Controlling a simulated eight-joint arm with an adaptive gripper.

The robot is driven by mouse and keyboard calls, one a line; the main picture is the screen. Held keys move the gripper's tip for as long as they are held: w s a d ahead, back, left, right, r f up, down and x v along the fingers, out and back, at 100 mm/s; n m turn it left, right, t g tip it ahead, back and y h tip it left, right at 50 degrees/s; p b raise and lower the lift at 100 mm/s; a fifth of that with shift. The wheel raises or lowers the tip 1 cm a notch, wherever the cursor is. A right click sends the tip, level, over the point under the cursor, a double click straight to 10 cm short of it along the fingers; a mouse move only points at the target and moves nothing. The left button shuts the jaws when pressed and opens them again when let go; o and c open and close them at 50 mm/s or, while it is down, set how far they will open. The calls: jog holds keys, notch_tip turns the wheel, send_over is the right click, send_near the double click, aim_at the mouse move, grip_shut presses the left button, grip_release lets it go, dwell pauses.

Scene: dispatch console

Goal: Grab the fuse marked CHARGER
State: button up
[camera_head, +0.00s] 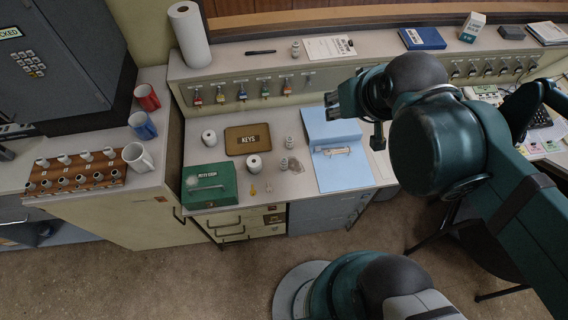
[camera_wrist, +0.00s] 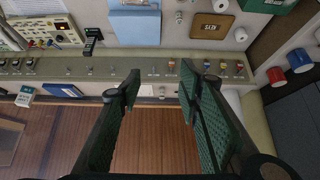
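No label reading CHARGER is legible in either view. Small pale grey fuse-like cylinders stand on the desk right of the KEYS tray, one at the back (camera_head: 289,142) and another nearer the front (camera_head: 284,163). A similar one (camera_head: 295,49) stands on the upper ledge. A wooden rack (camera_head: 75,176) at the left holds several small pale cylinders. My gripper (camera_head: 331,106) is above the back of the desk, near the blue clipboard. In the wrist view my gripper (camera_wrist: 160,87) is open, its green fingers well apart with nothing between them.
The KEYS tray (camera_head: 235,149), green box (camera_head: 210,197), white rolls (camera_head: 254,162) and blue clipboard (camera_head: 345,180) occupy the desk. A panel with several hanging keys (camera_head: 240,94) rises behind it. Mugs (camera_head: 137,158) stand by the rack. The ledge holds a paper roll (camera_head: 190,35).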

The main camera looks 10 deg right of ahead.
jog(key=m+g+b, duration=0.7)
jog(key=m+b, duration=0.9)
jog(key=m, duration=0.2)
send_over(284, 160)
jog(key=f, duration=3.8)
jog(key=shift+s+d+f, duration=0.1)
jog(key=shift+d+f, duration=0.05)
jog(key=shift+d, duration=0.1)
jog(key=shift+a+f+m, duration=0.2)
jog(key=shift+f+m, duration=0.1)
jog(key=shift+f, duration=0.4)
jog(key=shift+f, duration=0.1)
jog(key=shift+f+b, duration=0.5)
jog(key=shift+f, duration=0.65)
jog(key=shift+a+f+b, duration=0.1)
jog(key=shift+f+b, duration=0.75)
jog(key=shift+f, duration=1.75)
